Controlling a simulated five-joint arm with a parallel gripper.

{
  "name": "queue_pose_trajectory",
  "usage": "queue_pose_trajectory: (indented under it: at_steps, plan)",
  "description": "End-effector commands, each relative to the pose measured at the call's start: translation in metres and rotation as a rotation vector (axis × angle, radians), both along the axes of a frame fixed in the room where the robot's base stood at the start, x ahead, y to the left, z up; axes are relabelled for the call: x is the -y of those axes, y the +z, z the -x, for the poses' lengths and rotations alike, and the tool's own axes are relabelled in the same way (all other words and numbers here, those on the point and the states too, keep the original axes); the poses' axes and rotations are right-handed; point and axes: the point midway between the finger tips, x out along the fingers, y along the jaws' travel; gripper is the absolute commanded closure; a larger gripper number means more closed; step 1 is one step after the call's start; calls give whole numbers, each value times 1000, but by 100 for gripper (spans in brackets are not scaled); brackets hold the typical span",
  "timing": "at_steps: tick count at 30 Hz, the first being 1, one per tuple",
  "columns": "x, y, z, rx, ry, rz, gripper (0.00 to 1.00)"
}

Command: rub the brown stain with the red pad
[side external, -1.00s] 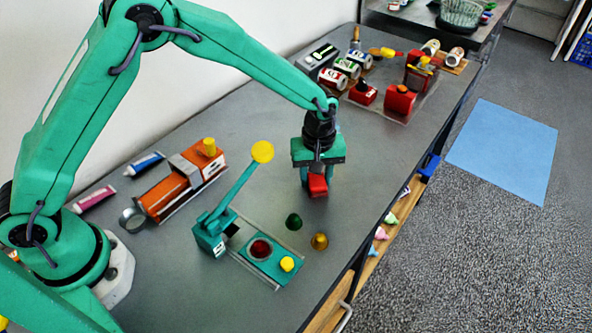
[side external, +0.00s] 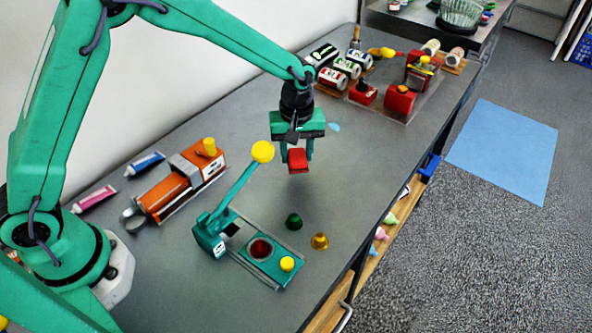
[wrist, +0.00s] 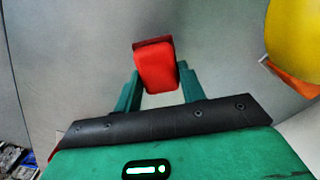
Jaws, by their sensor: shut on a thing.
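The red pad (side external: 297,161) is held between the fingers of my gripper (side external: 297,152), over the middle of the grey table. In the wrist view the red pad (wrist: 156,70) sits between the two green fingertips of my gripper (wrist: 158,80). I cannot tell for sure whether the pad touches the table. No brown stain shows in either view. A small light blue patch (side external: 334,127) lies on the table just right of and behind my gripper.
A teal lever device (side external: 210,232) with a yellow knob (side external: 262,152) stands left of the pad. Green (side external: 294,221) and gold (side external: 319,241) cones stand in front. An orange model (side external: 170,193) lies left. Cans and red parts (side external: 400,100) crowd the back.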

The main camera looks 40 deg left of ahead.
Motion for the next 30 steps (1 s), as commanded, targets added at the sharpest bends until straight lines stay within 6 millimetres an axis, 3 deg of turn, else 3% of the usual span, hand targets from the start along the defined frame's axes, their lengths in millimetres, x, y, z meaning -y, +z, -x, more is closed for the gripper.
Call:
queue_pose_trajectory:
  at_steps: [12, 30]
  plan:
    - [0, 35, 0, 2, 0, 1, 81]
    - [0, 38, 0, 0, 0, 0, 81]
